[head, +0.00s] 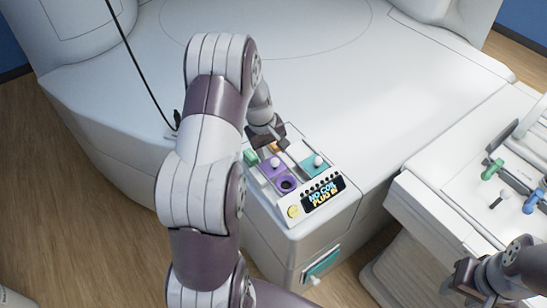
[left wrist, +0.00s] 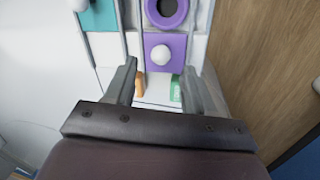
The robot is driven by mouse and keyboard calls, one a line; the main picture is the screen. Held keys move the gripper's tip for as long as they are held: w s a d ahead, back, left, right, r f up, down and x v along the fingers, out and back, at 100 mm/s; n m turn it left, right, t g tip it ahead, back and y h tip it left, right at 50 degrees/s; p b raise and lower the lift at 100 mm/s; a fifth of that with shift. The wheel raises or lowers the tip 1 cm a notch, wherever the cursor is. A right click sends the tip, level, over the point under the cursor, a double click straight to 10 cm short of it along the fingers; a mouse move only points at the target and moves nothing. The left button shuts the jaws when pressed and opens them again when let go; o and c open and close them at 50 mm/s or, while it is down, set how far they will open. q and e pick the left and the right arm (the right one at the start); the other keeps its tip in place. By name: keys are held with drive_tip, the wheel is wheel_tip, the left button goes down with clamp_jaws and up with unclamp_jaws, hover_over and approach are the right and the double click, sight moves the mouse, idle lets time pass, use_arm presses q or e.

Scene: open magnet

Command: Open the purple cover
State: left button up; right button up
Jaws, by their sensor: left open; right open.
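The purple cover (head: 267,170) is a small square plate with a white round knob, on top of the white panel box. It sits beside a purple socket (head: 287,184) with a dark round hole. In the left wrist view the purple cover (left wrist: 152,64) lies just beyond my fingertips, with the purple socket (left wrist: 181,12) past it. My left gripper (head: 267,134) is over the back of the panel; it also shows in the left wrist view (left wrist: 160,76), open and empty, apart from the knob. My right gripper (head: 456,279) is open at the lower right, away from the panel.
A teal cover (head: 309,168) with a white knob is right of the purple one. Orange (left wrist: 139,84) and green (left wrist: 175,88) parts lie between my left fingers. A display (head: 323,196) and yellow button (head: 293,211) are in front. A cart (head: 450,190) with colored tools stands right.

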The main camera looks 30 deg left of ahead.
use_arm(q)
wheel_tip(320, 180, up, 8)
drive_tip(key=s, duration=0.1)
drive_tip(key=shift+s+a, duration=0.25)
drive_tip(key=shift+a, duration=0.15)
drive_tip(key=shift+r, duration=0.1)
